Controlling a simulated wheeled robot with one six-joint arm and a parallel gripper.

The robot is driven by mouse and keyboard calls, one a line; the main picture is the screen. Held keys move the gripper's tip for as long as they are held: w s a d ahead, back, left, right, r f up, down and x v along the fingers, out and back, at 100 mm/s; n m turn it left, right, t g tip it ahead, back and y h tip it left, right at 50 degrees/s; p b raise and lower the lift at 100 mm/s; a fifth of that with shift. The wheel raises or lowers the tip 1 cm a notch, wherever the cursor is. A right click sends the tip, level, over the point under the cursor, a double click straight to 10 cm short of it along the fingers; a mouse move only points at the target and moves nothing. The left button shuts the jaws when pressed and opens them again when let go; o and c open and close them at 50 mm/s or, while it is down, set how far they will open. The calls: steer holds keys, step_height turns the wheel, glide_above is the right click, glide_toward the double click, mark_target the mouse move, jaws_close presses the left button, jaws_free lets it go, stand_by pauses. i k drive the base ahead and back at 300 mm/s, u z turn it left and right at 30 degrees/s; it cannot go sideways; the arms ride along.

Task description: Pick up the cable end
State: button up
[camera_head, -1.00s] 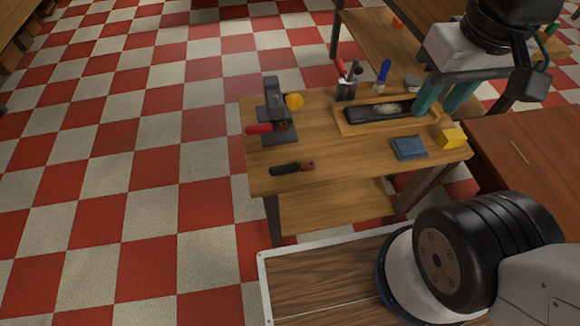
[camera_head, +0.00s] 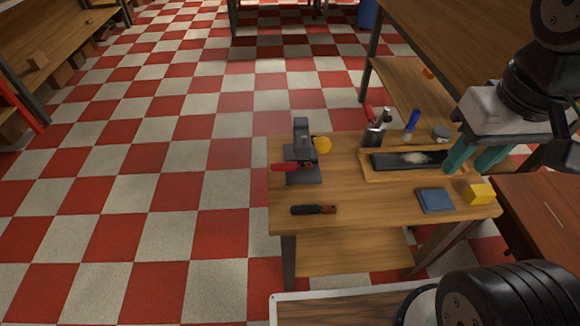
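I cannot make out a cable end in the head view. My gripper (camera_head: 473,160) hangs at the right, its two teal fingers apart with nothing seen between them. In the picture, the fingers overlap the right end of a wooden tray (camera_head: 372,177) on the workbench (camera_head: 370,218). A black, flat, open-topped thing (camera_head: 388,163) lies in that tray with a pale patch in it. I cannot tell how high the fingers are above the tray.
A grey vise-like tool with a red handle (camera_head: 301,165) stands at the bench's left, by a yellow ball (camera_head: 322,145). A black-handled tool (camera_head: 313,210), a blue pad (camera_head: 436,200), a yellow block (camera_head: 480,194) and a tool cup (camera_head: 374,137) are on the bench. The bench's front middle is clear.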

mark_target(288, 166)
steer(key=k, duration=1.2)
steer(key=u, duration=0.95)
steer(key=i, duration=1.75)
steer(key=z, duration=0.4)
